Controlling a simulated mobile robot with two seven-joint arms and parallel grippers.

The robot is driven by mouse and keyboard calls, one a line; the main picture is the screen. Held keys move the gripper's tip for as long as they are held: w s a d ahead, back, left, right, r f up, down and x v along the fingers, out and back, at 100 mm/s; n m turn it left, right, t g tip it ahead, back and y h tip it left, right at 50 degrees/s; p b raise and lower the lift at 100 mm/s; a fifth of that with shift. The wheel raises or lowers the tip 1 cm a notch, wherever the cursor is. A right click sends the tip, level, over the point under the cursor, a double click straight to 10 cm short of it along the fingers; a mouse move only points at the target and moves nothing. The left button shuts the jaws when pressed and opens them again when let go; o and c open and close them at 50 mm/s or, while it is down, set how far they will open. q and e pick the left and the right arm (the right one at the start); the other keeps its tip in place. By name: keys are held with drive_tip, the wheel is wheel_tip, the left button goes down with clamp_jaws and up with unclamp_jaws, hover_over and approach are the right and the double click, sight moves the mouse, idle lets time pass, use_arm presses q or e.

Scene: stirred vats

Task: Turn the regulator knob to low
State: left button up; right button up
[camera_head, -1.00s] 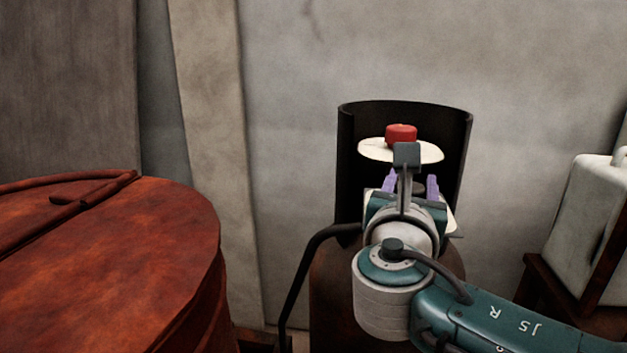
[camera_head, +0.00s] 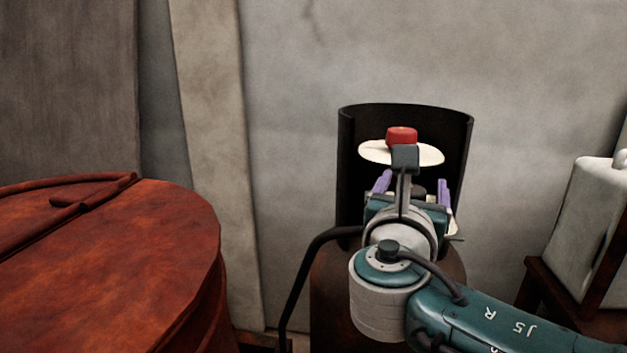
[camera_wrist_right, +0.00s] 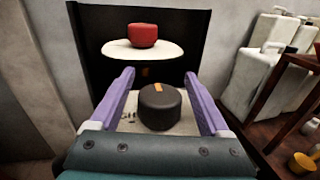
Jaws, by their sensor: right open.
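The regulator knob, round and black with an orange mark on top, shows in the right wrist view (camera_wrist_right: 160,108). The mark points roughly away from my wrist. Small dark marks show on the pale plate (camera_wrist_right: 128,122) left of the knob. My right gripper (camera_wrist_right: 159,76) is open, with its purple fingers either side of the knob and gaps between. In the head view my right gripper (camera_head: 413,187) is inside the black shroud (camera_head: 346,150), and the knob is mostly hidden there. My left gripper is not in view.
A red knob (camera_head: 401,135) on a white disc (camera_head: 376,152) sits just above my right gripper. The shroud's wall closes around the back and sides. A rusty red vat (camera_head: 120,250) stands at left. A black hose (camera_head: 301,270) curves left of the cylinder. White canisters (camera_wrist_right: 257,70) stand at right.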

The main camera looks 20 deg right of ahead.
drive_tip(key=v, duration=1)
drive_tip(key=shift+r, duration=0.1)
